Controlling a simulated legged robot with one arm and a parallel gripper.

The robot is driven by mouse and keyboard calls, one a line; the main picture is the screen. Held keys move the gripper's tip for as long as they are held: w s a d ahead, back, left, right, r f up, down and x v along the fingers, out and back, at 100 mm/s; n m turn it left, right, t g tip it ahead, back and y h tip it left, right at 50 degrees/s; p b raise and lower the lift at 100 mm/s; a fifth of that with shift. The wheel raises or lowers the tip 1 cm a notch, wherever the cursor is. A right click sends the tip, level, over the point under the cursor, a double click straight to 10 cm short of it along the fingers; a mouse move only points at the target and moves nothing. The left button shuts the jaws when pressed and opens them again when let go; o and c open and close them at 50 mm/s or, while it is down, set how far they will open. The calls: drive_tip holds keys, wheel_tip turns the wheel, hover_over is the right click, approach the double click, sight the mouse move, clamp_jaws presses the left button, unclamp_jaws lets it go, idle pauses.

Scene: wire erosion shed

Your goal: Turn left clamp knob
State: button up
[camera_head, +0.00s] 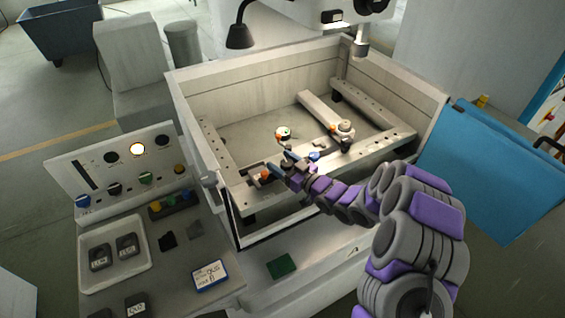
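The open worktank (213,146) of the machine holds the clamps. A small orange knob (265,175), the leftmost in the tank, sits on the front rail just left of my gripper. My gripper (279,162) reaches in from the right over the front rail. Its two fingers look spread apart, with nothing visible between them. The left finger is close to the orange knob; I cannot tell whether it touches. Another orange knob (332,128) sits farther right by a round grey fitting (345,129). My wrist hides part of the front rail.
A small round white item (283,133) stands behind my gripper. A blue part (314,155) lies right of it. The tank walls surround the gripper. A control panel (112,168) and a white tray (146,277) stand left. A blue panel (492,172) stands right.

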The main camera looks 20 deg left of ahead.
drive_tip(key=c, duration=0.9)
drive_tip(key=shift+m+t+h+b, duration=0.6)
drive_tip(key=shift+m+t+b, duration=0.2)
drive_tip(key=shift+t, duration=0.3)
drive_tip(key=shift+w+d+r+m+t+h, duration=0.15)
drive_tip(key=shift+w+m+t+h, duration=0.1)
drive_tip(key=shift+m+t+h, duration=0.55)
drive_tip(key=shift+c, duration=0.2)
drive_tip(key=o, duration=1)
